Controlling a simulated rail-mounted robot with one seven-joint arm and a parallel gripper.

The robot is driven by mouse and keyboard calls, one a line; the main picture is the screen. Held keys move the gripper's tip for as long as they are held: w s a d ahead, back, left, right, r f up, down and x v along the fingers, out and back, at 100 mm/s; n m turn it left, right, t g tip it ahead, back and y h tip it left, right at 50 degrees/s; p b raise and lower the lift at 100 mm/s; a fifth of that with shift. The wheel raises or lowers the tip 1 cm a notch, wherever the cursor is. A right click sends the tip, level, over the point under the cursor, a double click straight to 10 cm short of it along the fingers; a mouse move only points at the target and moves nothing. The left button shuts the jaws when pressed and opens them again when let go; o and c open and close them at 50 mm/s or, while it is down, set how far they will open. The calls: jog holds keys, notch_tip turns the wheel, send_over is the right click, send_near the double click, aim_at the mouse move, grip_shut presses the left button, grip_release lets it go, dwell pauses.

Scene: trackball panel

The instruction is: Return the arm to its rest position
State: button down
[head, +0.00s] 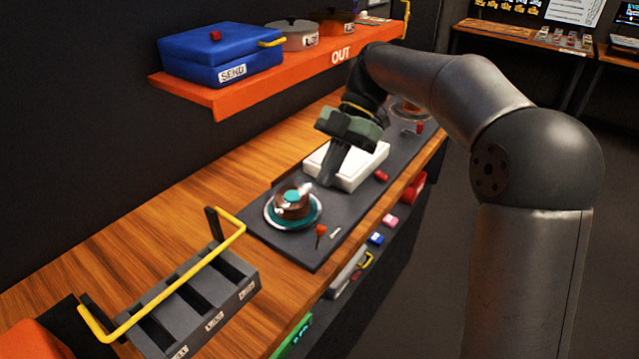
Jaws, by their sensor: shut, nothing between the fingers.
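My arm rises at the right of the head view, bends over and reaches left above the counter. My gripper (329,181) points down over the dark panel (275,229), in front of the white box (364,170). Its fingers are together with nothing between them. I cannot tell whether the fingertips touch the panel or the box. A round trackball-like piece (293,203) on a teal-rimmed base sits on the panel, left of the gripper and apart from it.
An orange shelf (215,95) with a blue case (222,55) and pots overhangs the back. A dark slotted rack (205,305) with a yellow handle (165,278) stands at front left. A small red-topped lever (320,232) stands on the panel. Floor to the right is open.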

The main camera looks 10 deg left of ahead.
dwell(0.3)
jog(key=s+d+f+m+t+h, duration=0.1)
jog(key=s+d+f+m, duration=0.3)
jog(key=m, duration=0.5)
jog(key=s+d+f+m+t+h+p, duration=0.1)
jog(key=s+d+f+m+t, duration=0.2)
jog(key=s+d+m, duration=0.6)
jog(key=s+d+f+m+t+h+p, duration=0.1)
jog(key=s+d+f+m+t+h, duration=0.1)
jog(key=s+d+f+m, duration=0.4)
jog(key=s+d+m+t, duration=0.1)
jog(key=m, duration=0.3)
jog(key=shift+s, duration=0.3)
